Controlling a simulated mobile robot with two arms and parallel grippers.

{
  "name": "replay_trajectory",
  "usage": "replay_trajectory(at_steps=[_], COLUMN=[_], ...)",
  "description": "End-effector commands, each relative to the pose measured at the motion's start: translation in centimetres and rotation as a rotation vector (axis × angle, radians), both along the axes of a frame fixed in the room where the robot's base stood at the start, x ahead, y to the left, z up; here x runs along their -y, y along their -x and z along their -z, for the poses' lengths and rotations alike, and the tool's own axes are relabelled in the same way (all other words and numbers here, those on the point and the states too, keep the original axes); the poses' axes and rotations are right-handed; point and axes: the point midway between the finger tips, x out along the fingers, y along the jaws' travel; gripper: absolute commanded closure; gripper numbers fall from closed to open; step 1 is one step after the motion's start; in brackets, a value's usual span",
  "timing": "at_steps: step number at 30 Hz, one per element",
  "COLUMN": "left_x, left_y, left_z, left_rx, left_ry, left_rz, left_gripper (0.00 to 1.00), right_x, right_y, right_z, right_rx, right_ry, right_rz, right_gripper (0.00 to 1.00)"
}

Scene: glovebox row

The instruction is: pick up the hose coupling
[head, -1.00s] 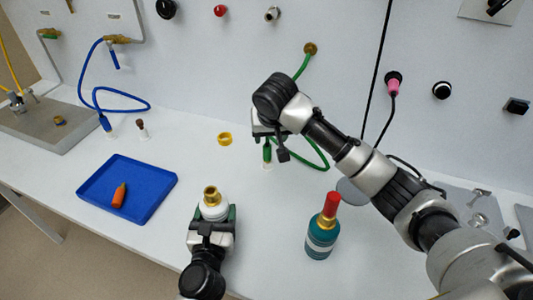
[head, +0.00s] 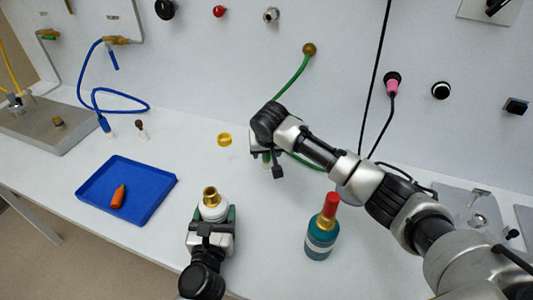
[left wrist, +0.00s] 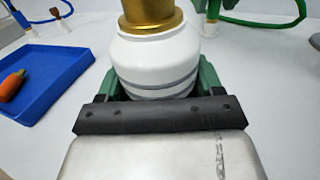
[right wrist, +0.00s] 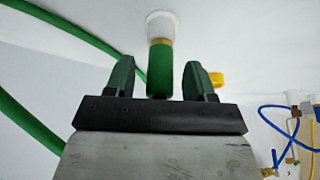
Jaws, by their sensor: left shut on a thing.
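The hose coupling is a green cylinder with a yellow band; in the right wrist view the coupling (right wrist: 160,70) stands at a white round base between my right gripper's fingers. My right gripper (right wrist: 159,68) is open, with a visible gap on each side of the coupling. In the head view my right gripper (head: 266,153) largely hides the coupling. My left gripper (head: 212,218) is shut on a white bottle with a gold neck (head: 211,198). The bottle also fills the middle of the left wrist view (left wrist: 152,62).
A green hose (head: 292,77) hangs from a wall port and passes behind my right gripper. A teal bottle with a red top (head: 320,238) stands right of my left gripper. A yellow ring (head: 224,140) and a blue tray (head: 148,198) with an orange bottle (head: 118,196) are further left.

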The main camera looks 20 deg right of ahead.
Motion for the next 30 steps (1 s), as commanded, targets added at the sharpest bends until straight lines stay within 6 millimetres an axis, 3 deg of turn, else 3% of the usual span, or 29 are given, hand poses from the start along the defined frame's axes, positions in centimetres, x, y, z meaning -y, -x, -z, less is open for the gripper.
replay_trajectory(at_steps=[1,10,20,30], left_x=[0.0,0.0,0.0,0.0], left_y=[0.0,0.0,0.0,0.0], left_z=[0.0,0.0,0.0,0.1], left_rx=[-0.001,-0.001,-0.001,-0.001], left_ry=[0.000,0.000,-0.001,-0.001], left_rz=[0.000,0.000,0.000,0.000], left_gripper=[0.64,0.64,0.64,0.64], right_x=[0.0,0.0,0.0,-0.1], right_y=[0.0,0.0,-0.1,-0.1], right_z=[0.0,-0.1,-0.9,-7.3], right_rx=[0.000,0.000,0.003,0.005], right_ry=[0.000,0.000,-0.001,-0.002], right_rz=[0.000,0.000,-0.001,-0.001], right_gripper=[0.54,1.00,1.00,1.00])
